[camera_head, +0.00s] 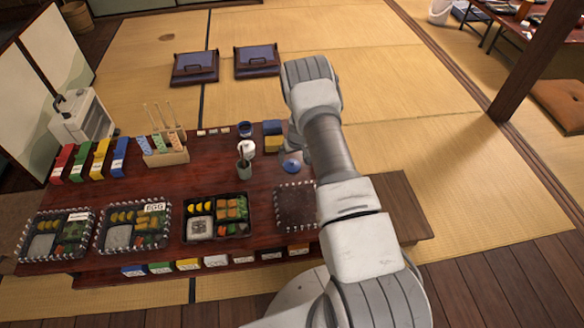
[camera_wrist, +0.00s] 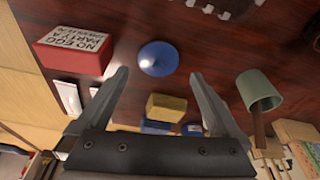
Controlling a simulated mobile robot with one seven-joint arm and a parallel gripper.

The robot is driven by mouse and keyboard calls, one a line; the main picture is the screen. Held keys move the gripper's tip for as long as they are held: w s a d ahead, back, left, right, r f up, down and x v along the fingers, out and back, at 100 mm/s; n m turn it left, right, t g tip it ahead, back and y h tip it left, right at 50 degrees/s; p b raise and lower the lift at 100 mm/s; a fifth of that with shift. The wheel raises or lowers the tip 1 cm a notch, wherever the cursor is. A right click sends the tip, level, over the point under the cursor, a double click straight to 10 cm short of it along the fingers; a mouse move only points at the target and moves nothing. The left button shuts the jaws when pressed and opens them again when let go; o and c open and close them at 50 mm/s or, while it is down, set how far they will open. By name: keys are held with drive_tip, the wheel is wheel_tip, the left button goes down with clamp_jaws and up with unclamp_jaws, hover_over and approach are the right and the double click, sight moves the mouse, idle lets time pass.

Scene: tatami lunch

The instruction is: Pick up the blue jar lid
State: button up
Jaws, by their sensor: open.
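The blue jar lid (camera_wrist: 157,58) is a round, shallow blue disc with a small shiny spot near its middle. It lies on the dark red-brown table (camera_wrist: 205,45). My gripper (camera_wrist: 160,77) is open in the wrist view, with nothing between its fingers. The lid shows just beyond the fingertips, roughly centred between them, and no contact is visible. In the head view the lid (camera_head: 291,167) lies near the table's right part, beside my arm.
In the wrist view a red box with a white label (camera_wrist: 75,50) stands left of the lid, a green cup (camera_wrist: 262,90) right. A yellow block (camera_wrist: 167,107) shows between the fingers' bases. In the head view, bento trays (camera_head: 137,228) line the front; a dark tray (camera_head: 297,205) is near the lid.

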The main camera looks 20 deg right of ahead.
sight(292, 162)
drive_tip(key=b+x, duration=0.2)
drive_tip(key=x, duration=0.3)
drive_tip(key=shift+w+d+r, duration=0.1)
drive_tip(key=shift+d, duration=0.05)
drive_tip(key=c, duration=1.1)
